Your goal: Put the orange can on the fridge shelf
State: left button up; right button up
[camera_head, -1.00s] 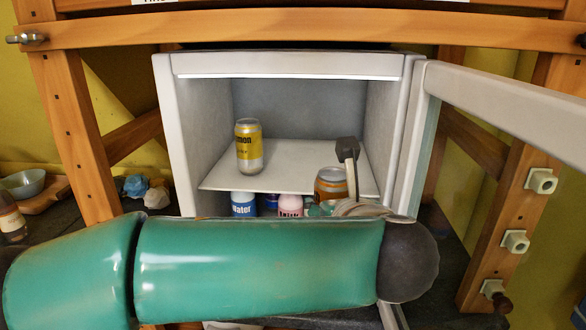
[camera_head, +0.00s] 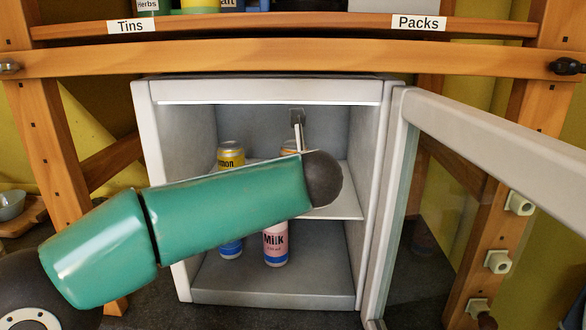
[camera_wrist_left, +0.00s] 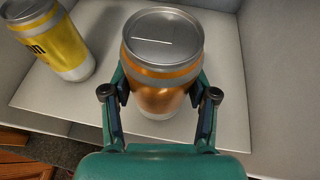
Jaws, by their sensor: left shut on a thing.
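The orange can (camera_wrist_left: 161,75) stands upright between the fingers of my left gripper (camera_wrist_left: 161,98), which is shut on it. In the left wrist view it is over the white fridge shelf (camera_wrist_left: 228,75); I cannot tell whether its base touches the shelf. In the head view only a sliver of the orange can (camera_head: 289,147) shows behind my left arm, inside the open fridge (camera_head: 168,120). The shelf's right end (camera_head: 345,205) also shows there. My right gripper is in neither view.
A yellow can (camera_wrist_left: 52,38) stands on the shelf to the left of the orange can. A milk bottle (camera_head: 275,245) and a blue-labelled bottle (camera_head: 230,249) stand below the shelf. The glass fridge door (camera_head: 480,125) is open to the right. A wooden beam (camera_head: 300,57) crosses above the fridge.

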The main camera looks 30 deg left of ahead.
pick_arm(q)
jog(key=w+a+p, duration=0.1)
jog(key=w+a, duration=0.1)
jog(key=w, duration=0.1)
jog(key=shift+a+r, duration=0.1)
jog(key=shift+a, duration=0.25)
jog(key=shift+f, duration=0.75)
jog(key=shift+s+d, duration=0.1)
jog(key=shift+f, duration=0.1)
jog(key=o, duration=1.5)
jog(key=shift+b, duration=0.3)
jog(key=shift+o, duration=0.2)
jog(key=v, duration=1.2)
jog(key=shift+b, duration=0.35)
